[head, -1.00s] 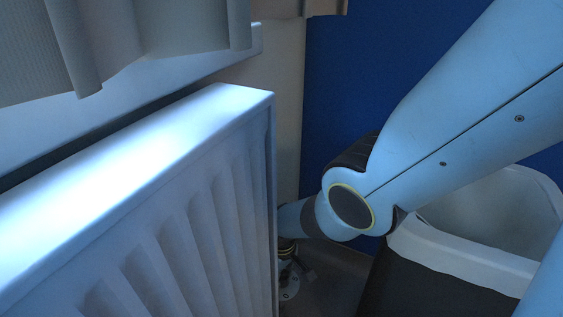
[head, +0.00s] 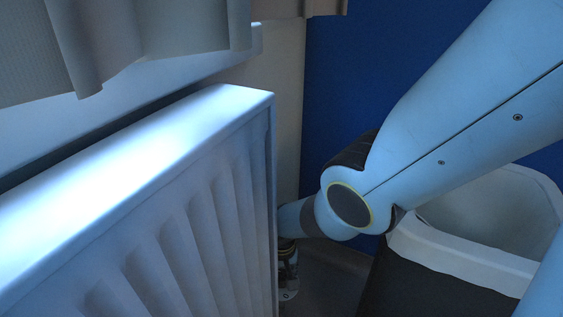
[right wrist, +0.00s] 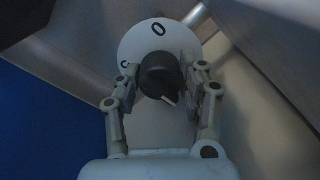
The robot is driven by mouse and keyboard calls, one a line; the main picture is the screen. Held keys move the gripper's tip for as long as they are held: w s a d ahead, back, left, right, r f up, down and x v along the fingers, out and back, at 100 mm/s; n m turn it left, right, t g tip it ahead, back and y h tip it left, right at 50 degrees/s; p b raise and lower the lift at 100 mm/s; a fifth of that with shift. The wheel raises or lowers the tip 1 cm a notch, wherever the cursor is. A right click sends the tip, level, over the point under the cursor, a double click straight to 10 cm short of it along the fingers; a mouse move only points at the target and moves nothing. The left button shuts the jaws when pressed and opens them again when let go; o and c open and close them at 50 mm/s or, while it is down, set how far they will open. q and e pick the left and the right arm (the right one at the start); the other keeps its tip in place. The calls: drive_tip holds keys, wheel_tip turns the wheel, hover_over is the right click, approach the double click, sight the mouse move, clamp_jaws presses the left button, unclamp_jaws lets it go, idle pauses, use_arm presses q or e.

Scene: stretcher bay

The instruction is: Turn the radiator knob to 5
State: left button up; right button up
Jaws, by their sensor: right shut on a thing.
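The radiator knob (right wrist: 160,74) is dark and round, with a white pointer mark that points down and slightly right in the right wrist view. It sits on a white dial plate (right wrist: 137,41) with a black 0 at its top and part of another mark at its left edge. My right gripper (right wrist: 164,76) is shut on the knob, one finger on each side. In the head view the wrist end of my right arm reaches down beside the radiator's end (head: 274,200), and the knob cannot be made out there. My left gripper is not in view.
The white radiator body (head: 150,165) fills the left of the head view, under a grey curtain (head: 150,40). A dark bin with a white liner (head: 460,258) stands at the right, behind my arm. A blue wall (head: 350,80) closes off the back.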

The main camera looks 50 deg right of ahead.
sight(281, 272)
drive_tip(key=o, duration=1.2)
drive_tip(key=shift+r, duration=0.15)
wheel_tip(281, 272, up, 12)
drive_tip(key=shift+f, duration=0.2)
drive_tip(key=shift+c, duration=0.3)
